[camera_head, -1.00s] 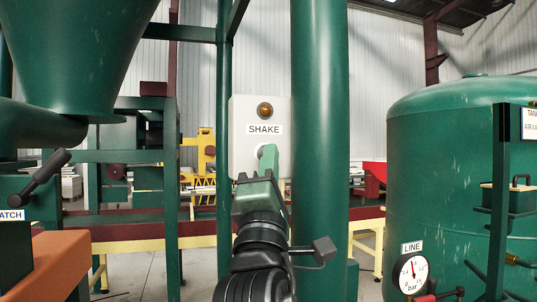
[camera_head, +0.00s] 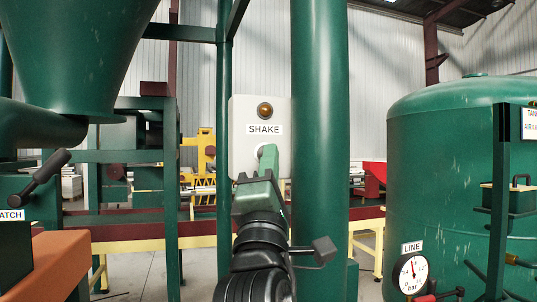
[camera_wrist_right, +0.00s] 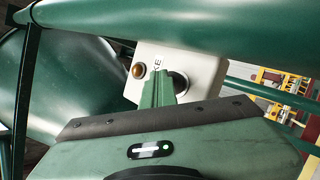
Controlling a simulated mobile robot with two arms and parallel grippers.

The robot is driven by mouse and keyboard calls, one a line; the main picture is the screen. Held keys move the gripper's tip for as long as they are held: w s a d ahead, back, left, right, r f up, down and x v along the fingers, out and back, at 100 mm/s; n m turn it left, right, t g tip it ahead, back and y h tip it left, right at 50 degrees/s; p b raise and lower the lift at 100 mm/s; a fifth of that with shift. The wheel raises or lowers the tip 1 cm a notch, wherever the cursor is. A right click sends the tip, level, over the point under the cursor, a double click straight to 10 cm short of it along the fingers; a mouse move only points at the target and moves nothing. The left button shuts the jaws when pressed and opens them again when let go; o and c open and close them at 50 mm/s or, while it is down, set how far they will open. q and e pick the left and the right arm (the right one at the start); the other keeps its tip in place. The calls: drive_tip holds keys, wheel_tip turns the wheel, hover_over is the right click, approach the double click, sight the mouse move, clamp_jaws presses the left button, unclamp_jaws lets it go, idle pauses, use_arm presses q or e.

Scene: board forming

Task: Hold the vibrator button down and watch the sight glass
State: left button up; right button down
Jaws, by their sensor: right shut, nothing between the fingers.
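A pale control box (camera_head: 242,160) with a SHAKE label (camera_head: 264,129) and an amber lamp (camera_head: 265,110) is mounted beside a green column. My right gripper (camera_head: 267,155) is shut and empty, with its tips at the round button below the label. The fingers hide most of the button, so I cannot tell how far in it is. In the right wrist view the closed fingers (camera_wrist_right: 157,88) reach the box (camera_wrist_right: 205,75) beside the dark-ringed button (camera_wrist_right: 180,83). No sight glass can be made out. My left gripper is not in view.
A thick green column (camera_head: 320,150) stands just right of the box. A green hopper (camera_head: 80,55) hangs upper left above a black lever (camera_head: 45,170). A green tank (camera_head: 440,170) and a LINE gauge (camera_head: 412,273) are at the right.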

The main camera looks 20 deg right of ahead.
drive_tip(key=shift+s, duration=0.85)
drive_tip(key=s+p, duration=0.1)
drive_tip(key=s, duration=0.4)
drive_tip(key=shift+d, duration=0.1)
drive_tip(key=shift+f, duration=0.1)
idle(0.4)
